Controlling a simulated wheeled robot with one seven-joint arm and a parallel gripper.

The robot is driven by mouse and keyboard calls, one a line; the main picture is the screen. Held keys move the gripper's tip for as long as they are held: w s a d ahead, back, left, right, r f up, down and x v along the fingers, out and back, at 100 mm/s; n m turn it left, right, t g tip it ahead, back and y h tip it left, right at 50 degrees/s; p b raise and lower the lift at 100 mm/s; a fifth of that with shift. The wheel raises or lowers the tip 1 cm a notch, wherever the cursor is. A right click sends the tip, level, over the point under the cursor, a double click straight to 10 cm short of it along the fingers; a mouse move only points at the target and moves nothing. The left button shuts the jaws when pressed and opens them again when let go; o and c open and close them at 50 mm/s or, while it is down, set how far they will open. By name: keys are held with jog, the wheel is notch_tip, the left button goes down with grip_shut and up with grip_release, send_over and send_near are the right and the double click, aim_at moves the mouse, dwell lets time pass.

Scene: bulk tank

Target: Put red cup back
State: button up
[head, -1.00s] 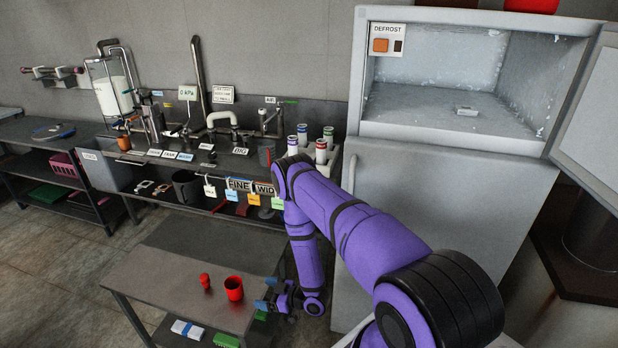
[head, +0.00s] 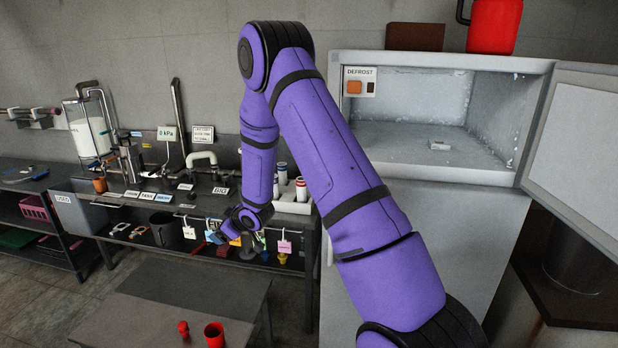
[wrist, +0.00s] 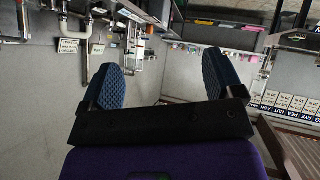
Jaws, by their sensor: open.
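The red cup (head: 214,335) stands upright on the low table (head: 165,318) at the bottom of the head view. A smaller red object (head: 183,330) stands just left of it. My gripper (head: 213,238) is raised well above and behind the low table, in front of the bench's hanging tags. In the wrist view my gripper (wrist: 145,85) has its two blue fingers spread wide with nothing between them. The cup does not show in the wrist view.
An open freezer compartment (head: 430,150) with a frosted interior stands at right, its door (head: 590,160) swung out. A large red container (head: 493,25) and brown box (head: 414,37) sit on top. The bench (head: 110,215) carries pipes, a tank and signs. Floor at left is clear.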

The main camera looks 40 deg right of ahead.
jog(key=s+r+m+g+h, duration=0.1)
jog(key=s+r, duration=0.4)
jog(key=r, duration=0.3)
jog(key=s+r+m+h, duration=0.1)
jog(key=s+r+m, duration=0.1)
jog(key=s+r, duration=0.5)
jog(key=s+r+m+g+h, duration=0.1)
jog(key=s+r, duration=0.2)
jog(key=r, duration=0.7)
jog(key=s+a+r+m+g, duration=0.1)
jog(key=s+r, duration=0.1)
jog(key=s, duration=0.7)
jog(key=s+a+r+m+g, duration=0.1)
jog(key=s+a+r, duration=0.1)
jog(key=s, duration=0.8)
jog(key=s+a+r+g, duration=0.1)
jog(key=s+r, duration=0.3)
jog(key=s, duration=0.5)
jog(key=shift+s+a+m+g+y, duration=0.3)
jog(key=shift+a+m, duration=0.1)
jog(key=shift+a, duration=0.2)
